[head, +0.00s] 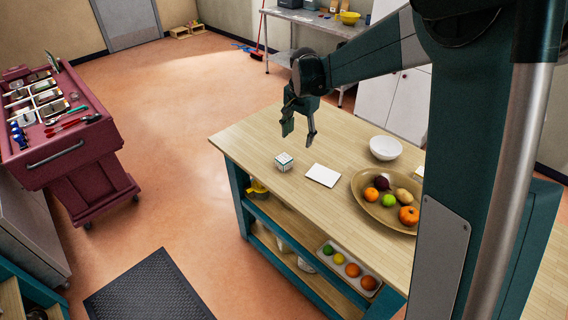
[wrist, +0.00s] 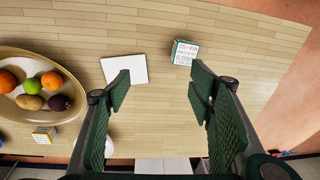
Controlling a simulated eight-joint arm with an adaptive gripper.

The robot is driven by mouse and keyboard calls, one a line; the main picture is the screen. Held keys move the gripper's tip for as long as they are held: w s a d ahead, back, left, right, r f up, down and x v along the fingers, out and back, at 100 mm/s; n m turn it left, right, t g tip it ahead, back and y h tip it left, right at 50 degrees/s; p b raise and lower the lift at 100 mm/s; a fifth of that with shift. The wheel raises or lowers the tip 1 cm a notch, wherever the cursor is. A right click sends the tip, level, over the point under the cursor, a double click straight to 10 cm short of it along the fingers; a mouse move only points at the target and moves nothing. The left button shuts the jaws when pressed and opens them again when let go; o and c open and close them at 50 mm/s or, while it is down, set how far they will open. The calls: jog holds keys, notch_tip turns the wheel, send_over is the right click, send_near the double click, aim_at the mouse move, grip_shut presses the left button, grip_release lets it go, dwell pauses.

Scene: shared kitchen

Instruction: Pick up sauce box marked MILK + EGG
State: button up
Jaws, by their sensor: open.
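A small white box with teal edges (head: 284,162) stands on the wooden table near its left end. In the wrist view the box (wrist: 184,53) shows lines of small red and teal print; I cannot read whether it says MILK + EGG. A second small box, white and yellow (wrist: 44,134), stands beside the fruit tray in the wrist view; its print is too small to read. My gripper (head: 299,131) is open and empty above the table. In the wrist view my gripper (wrist: 160,85) has its fingers apart, with the teal-edged box beyond the right fingertip.
A flat white card (head: 322,175) lies right of the teal-edged box. A white bowl (head: 386,147) and an oval tray of fruit (head: 368,203) stand farther right. The tabletop around the teal-edged box is mostly clear. Its left edge is close.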

jog(key=m+g, duration=0.1)
jog(key=m, duration=0.1)
send_over(284, 158)
notch_tip(284, 158, down, 12)
jog(key=shift+r, duration=0.25)
jog(key=shift+f, duration=1.25)
jog(key=shift+w+f, duration=0.1)
jog(key=shift+f, duration=2.55)
jog(key=shift+c, duration=0.7)
jog(key=c, duration=0.9)
